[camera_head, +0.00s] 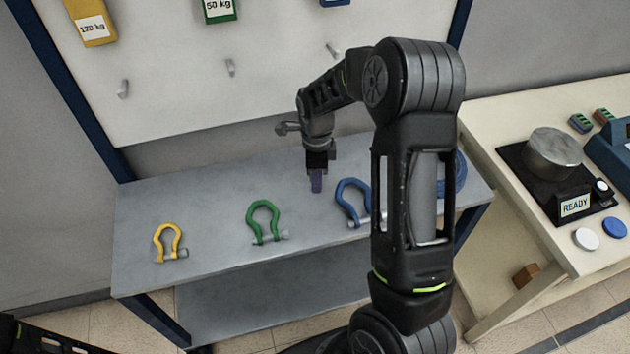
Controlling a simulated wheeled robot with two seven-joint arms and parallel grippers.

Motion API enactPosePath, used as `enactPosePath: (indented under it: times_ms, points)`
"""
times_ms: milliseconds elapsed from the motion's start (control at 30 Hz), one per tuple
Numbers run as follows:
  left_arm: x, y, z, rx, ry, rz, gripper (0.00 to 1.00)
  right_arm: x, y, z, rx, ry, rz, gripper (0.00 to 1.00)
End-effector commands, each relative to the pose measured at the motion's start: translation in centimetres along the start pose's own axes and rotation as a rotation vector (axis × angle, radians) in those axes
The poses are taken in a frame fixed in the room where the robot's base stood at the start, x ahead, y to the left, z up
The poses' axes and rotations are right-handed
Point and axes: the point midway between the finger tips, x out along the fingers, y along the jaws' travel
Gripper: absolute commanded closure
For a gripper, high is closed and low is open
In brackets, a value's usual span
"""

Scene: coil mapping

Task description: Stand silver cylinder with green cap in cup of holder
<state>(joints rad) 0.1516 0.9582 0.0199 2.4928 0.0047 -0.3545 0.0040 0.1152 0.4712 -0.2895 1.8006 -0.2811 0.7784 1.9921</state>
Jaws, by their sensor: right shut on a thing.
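My right gripper (317,174) points down over the back of the grey metal table. I cannot make out a silver cylinder with a green cap or a holder with a cup. A wide silver cylinder (553,151) without a green cap sits on a black device marked READY (575,205) at the right. My left gripper is not in view; only a dark arm part shows at the bottom left.
On the grey table (200,215) lie a yellow shackle (168,241), a green shackle (263,221) and a blue shackle (350,200). A pegboard with weight tags stands behind. A cream bench (490,115) is at the right. My right arm hides part of the table.

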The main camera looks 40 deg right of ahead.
Motion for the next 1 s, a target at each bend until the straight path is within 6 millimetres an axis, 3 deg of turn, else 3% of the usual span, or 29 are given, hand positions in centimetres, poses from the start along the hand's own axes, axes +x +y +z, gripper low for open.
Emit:
enactPosePath:
  times_ms: [533, 1000]
  points:
    - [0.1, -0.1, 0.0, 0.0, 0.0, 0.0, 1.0, -0.7, -0.1, 0.0, 0.0, -0.001, -0.002, 1.0]
    - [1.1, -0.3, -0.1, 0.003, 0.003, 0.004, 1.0, -8.7, -0.1, 0.0, 0.0, -0.002, -0.003, 1.0]
